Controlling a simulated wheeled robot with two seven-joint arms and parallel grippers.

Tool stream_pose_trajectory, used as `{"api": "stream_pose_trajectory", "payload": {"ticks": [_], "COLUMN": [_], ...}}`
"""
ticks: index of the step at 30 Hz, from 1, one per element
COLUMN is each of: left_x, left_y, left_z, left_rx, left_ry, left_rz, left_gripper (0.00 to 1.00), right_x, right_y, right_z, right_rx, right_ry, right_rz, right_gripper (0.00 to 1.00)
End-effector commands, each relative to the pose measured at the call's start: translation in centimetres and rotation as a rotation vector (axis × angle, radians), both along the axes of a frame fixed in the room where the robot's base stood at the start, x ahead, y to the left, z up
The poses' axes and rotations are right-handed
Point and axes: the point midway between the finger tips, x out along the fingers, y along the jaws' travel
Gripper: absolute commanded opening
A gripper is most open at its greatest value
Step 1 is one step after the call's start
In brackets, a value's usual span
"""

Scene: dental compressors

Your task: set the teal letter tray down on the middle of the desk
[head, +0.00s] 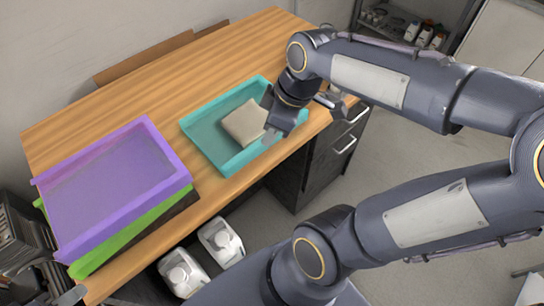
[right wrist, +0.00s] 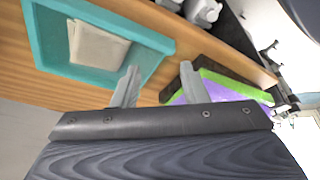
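The teal letter tray (head: 213,153) lies on the wooden desk near its front edge, with a beige folded item (head: 245,122) inside. It also shows in the right wrist view (right wrist: 50,52), at the upper left. My right gripper (head: 300,115) is at the tray's right side in the head view, one finger over the inside. In the right wrist view its two fingers (right wrist: 158,76) stand apart, near the tray's rim, with nothing seen clamped between them. A small grey tip (head: 70,296) at the bottom left of the head view seems to be my left gripper; its fingers cannot be made out.
A purple tray (head: 110,180) sits on a green tray (head: 130,228) at the desk's left end. The desk (head: 165,90) is clear behind the teal tray. White units (head: 220,241) stand below the front edge. A dark drawer cabinet (head: 318,165) is under the right end.

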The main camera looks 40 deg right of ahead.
Motion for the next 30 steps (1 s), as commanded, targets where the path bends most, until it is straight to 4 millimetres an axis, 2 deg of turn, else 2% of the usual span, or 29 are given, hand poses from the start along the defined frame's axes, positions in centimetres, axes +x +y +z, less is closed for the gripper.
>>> {"api": "stream_pose_trajectory", "payload": {"ticks": [1,3,6,9,13,30], "left_x": [0.0,0.0,0.0,0.0,0.0,0.0], "left_y": [0.0,0.0,0.0,0.0,0.0,0.0], "left_z": [0.0,0.0,0.0,0.0,0.0,0.0], "left_rx": [0.000,0.000,0.000,0.000,0.000,0.000], "left_ry": [0.000,0.000,0.000,0.000,0.000,0.000], "left_rz": [0.000,0.000,0.000,0.000,0.000,0.000], "left_gripper": [0.36,0.36,0.36,0.36,0.36,0.36], "right_x": [-1.9,-3.9,-6.0,-7.1,-7.5,-7.5], "right_y": [1.3,2.9,4.6,5.6,6.0,6.0], "right_z": [0.2,0.1,-0.4,-0.9,-1.1,-1.1], "right_rx": [0.073,0.186,0.321,0.409,0.451,0.449], "right_ry": [-0.025,-0.033,-0.030,-0.017,-0.007,-0.006], "right_rz": [-0.140,-0.332,-0.539,-0.664,-0.725,-0.725], "right_gripper": [0.40,0.40,0.40,0.40,0.40,0.40]}}
